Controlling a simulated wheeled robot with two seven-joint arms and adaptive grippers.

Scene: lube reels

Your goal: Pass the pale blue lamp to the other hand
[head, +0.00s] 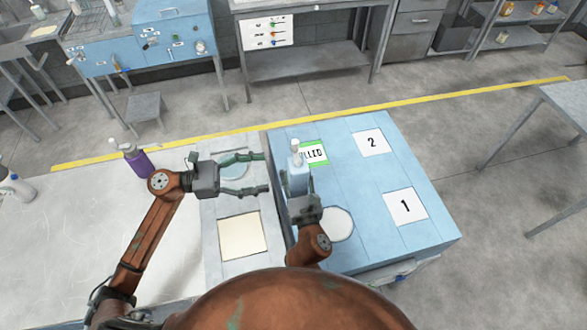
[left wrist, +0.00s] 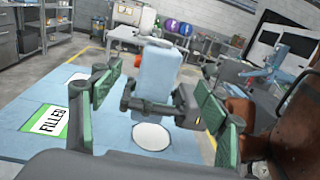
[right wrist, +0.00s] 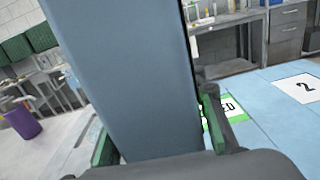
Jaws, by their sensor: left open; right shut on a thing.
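The pale blue lamp (head: 298,181) is upright above the left edge of the blue table. My right gripper (head: 301,196) is shut on its lower part; the lamp's body (right wrist: 125,75) fills the middle of the right wrist view between the right fingers. My left gripper (head: 264,173) is open and empty, just left of the lamp, with its fingers pointing toward it. In the left wrist view the lamp (left wrist: 160,75) stands beyond and between the open left fingers (left wrist: 160,95), held by the right gripper. The left fingers seem not to touch it.
The blue table (head: 385,238) bears cards marked 1 (head: 405,206) and 2 (head: 372,142), a green-edged FILLED card (head: 315,154) and a white disc (head: 338,224). A purple bottle (head: 137,162) stands behind the left arm.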

